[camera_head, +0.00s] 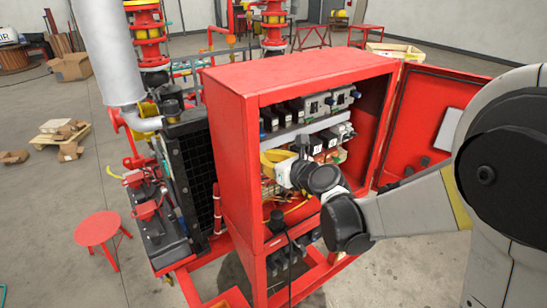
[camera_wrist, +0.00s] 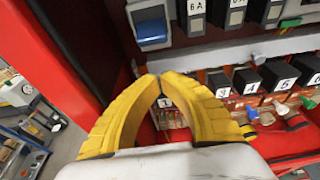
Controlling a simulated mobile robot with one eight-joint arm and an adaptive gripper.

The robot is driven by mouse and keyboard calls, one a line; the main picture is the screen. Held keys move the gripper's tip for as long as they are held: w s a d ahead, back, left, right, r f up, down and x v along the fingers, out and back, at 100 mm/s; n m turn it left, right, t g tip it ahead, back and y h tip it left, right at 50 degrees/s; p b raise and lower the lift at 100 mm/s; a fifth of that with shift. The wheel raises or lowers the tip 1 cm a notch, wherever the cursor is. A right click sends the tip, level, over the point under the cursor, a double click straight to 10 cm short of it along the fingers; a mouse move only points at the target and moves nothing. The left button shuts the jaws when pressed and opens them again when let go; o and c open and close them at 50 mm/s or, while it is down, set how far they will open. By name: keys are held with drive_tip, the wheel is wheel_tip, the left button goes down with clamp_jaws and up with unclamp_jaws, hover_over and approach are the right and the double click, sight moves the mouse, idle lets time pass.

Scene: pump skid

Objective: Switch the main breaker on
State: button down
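The open red cabinet (camera_head: 228,92) holds two rows of breakers. No label reading main shows, so I cannot tell for certain which is the main breaker. A grey-white unit with a blue front part (camera_wrist: 152,25) sits at the upper left in the wrist view; whether it is on or off is unclear. My gripper (camera_wrist: 159,76) has yellow fingers with their tips together, below this unit and apart from it in the picture. Nothing shows held. In the head view my gripper (camera_head: 270,160) is inside the cabinet's left part, with its wrist hiding some of the lower row.
Black breakers marked 6A (camera_wrist: 195,10) line the upper row. Numbered black blocks (camera_wrist: 247,82) with coloured plugs are lower right. The red left wall (camera_wrist: 70,40) is close to my fingers. The cabinet door (camera_head: 428,115) stands open at right.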

drive_tip(key=r+p, duration=0.1)
drive_tip(key=w+a+r+p, duration=0.1)
drive_tip(key=shift+w+r, duration=0.25)
drive_tip(key=shift+r, duration=0.1)
idle(0.4)
drive_tip(key=shift+d+r, duration=0.1)
drive_tip(key=shift+d, duration=0.05)
